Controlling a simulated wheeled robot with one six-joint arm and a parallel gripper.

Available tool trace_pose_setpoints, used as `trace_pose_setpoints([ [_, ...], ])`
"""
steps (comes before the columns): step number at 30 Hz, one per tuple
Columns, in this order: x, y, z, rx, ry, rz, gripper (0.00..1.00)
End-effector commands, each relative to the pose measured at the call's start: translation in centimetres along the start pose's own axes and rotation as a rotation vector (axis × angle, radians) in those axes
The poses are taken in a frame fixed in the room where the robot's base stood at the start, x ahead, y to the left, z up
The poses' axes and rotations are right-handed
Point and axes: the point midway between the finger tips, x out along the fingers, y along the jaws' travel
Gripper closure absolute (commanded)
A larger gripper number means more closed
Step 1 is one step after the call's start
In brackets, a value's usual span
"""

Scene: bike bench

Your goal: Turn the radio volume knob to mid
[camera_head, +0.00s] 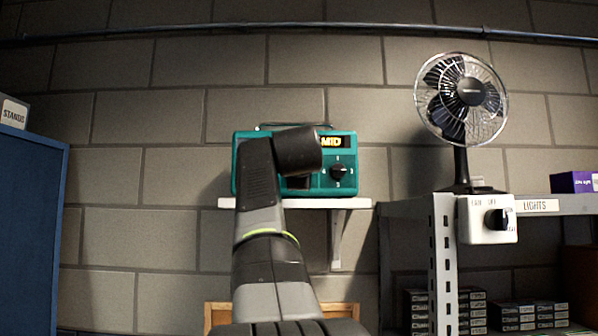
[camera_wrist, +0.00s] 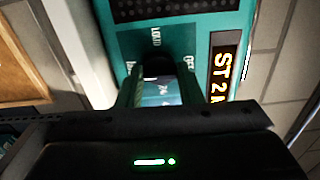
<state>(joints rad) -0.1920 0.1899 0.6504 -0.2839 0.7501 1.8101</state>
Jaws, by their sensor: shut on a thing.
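The teal radio (camera_head: 345,146) stands on a white wall shelf, its left front partly hidden behind my arm. In the wrist view, turned sideways, the display (camera_wrist: 222,72) reads "ST 2" and the start of an M. My gripper (camera_wrist: 160,88) is shut on the dark volume knob (camera_wrist: 180,66), a finger on either side. The label "LOUD" is printed beside the knob; other markings are partly covered. A second black knob (camera_head: 338,172) on the radio's right is untouched.
The white shelf (camera_head: 345,203) is narrow. A fan (camera_head: 461,100) stands right on a metal rack, with a white switch box (camera_head: 487,219) on the rack's front. A blue cabinet (camera_head: 32,225) stands at the left.

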Motion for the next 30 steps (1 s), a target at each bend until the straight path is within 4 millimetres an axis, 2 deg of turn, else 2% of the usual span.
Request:
trace_pose_setpoints([
  [9, 0.07, 0.18, 0.01, 0.072, 0.000, 0.005, 0.90],
  [21, 0.08, 0.19, 0.01, 0.077, 0.000, 0.005, 0.90],
  [22, 0.08, 0.19, 0.00, 0.077, 0.000, 0.005, 0.65],
  [25, 0.07, 0.17, 0.00, 0.077, 0.000, 0.004, 0.46],
  [30, 0.03, 0.09, 0.00, 0.077, 0.000, 0.003, 0.45],
])
